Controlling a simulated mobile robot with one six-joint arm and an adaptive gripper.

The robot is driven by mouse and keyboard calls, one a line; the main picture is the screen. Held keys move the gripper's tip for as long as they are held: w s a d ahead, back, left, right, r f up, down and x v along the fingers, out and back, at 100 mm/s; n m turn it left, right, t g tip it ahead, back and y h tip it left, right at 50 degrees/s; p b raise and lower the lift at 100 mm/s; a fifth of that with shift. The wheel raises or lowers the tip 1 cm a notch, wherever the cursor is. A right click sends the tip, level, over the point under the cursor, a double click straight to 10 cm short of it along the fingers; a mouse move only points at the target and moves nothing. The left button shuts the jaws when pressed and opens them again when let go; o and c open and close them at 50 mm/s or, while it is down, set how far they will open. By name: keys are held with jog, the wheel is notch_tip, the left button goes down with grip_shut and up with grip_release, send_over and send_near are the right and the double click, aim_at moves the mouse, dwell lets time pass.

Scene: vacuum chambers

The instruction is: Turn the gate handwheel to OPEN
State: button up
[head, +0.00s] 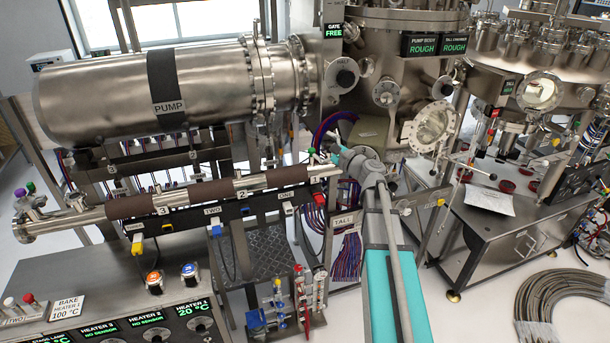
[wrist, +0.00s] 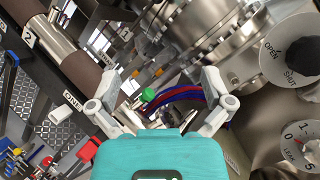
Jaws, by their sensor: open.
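The gate handwheel is a dark round knob (wrist: 303,56) on a pale round plate at the right edge of the wrist view. The words OPEN and SHUT show on the plate's left side; the knob's setting cannot be made out. In the head view the handwheel (head: 344,77) is small, below the GATE FREE sign (head: 333,31). My gripper (wrist: 162,82) is open and empty, with its two fingers spread apart. In the head view my gripper (head: 338,142) is below the handwheel and apart from it.
A second dial marked LEAK (wrist: 305,145) sits just below the handwheel. The steel pump cylinder (head: 205,90) is to the left. Wrapped pipes (head: 190,197) run left of my gripper. A bundle of blue and red cables (wrist: 180,94) lies beyond my fingers.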

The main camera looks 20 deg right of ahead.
jog(key=s+a+f+n+g+y+b, duration=0.1)
jog(key=s+a+f+n+g+b, duration=0.1)
jog(key=a+f, duration=0.4)
jog(key=f+n+g, duration=0.1)
jog(key=n, duration=0.1)
jog(key=shift+s+a+n+g+b, duration=0.2)
jog(key=shift+a+n+g+b, duration=0.1)
jog(key=shift+n+b, duration=0.1)
jog(key=shift+d+r, duration=0.1)
jog(key=shift+r, duration=0.1)
jog(key=m+t+h+p, duration=0.5)
jog(key=m+h+p, duration=0.5)
jog(key=m+p, duration=0.9)
send_near(348, 81)
jog(key=s+p, duration=0.1)
jog(key=s, duration=0.2)
jog(key=shift+d+r+n, duration=0.1)
jog(key=shift+r+n, duration=0.05)
jog(key=shift+n, duration=0.25)
jog(key=shift+w, duration=0.25)
jog(key=w, duration=1.3)
jog(key=shift+w+a, duration=0.25)
jog(key=shift+a, duration=0.05)
